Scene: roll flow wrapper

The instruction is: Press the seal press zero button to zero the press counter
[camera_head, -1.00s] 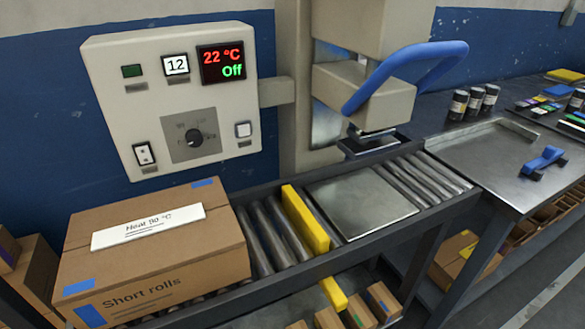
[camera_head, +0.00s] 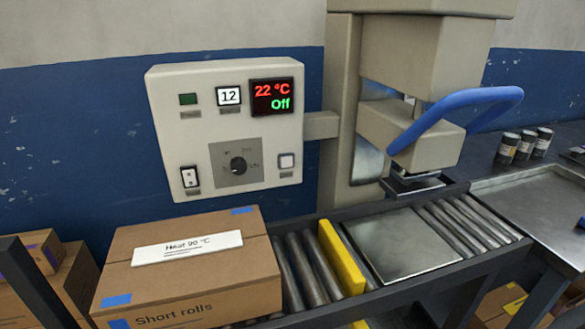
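The control panel (camera_head: 225,172) is a beige box on the wall side, left of the seal press (camera_head: 415,90). Its counter display (camera_head: 229,96) reads 12. A temperature display (camera_head: 276,97) reads 22 °C and Off. The small labels are too blurred to read, so I cannot tell which is the zero button. Neither gripper is in view.
A carton (camera_head: 190,275) marked Short rolls carries a Heat 90 °C card (camera_head: 187,248) below the panel. A yellow bar (camera_head: 341,258) crosses the roller conveyor (camera_head: 308,268). The press has a blue handle (camera_head: 455,112) over a metal plate (camera_head: 402,246). Dark jars (camera_head: 525,146) stand at right.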

